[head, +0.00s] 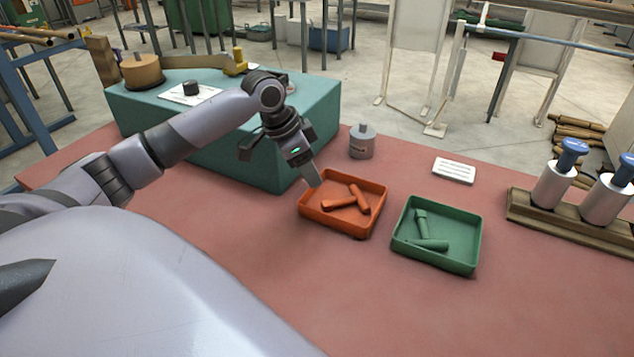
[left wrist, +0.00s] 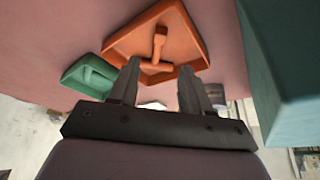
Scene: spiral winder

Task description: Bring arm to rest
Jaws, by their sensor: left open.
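My left arm (head: 190,130) reaches in from the left over the red table. Several orange pieces (head: 361,200) lie in this tray. My right gripper does not show in either view.
A green tray (head: 470,262) with green pieces is right of the orange one. A teal block (head: 235,155) stands behind my arm. A grey weight (head: 361,142), a white card (head: 454,171) and a wooden rack (head: 540,218) with blue-topped cylinders are on the table. The front right is clear.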

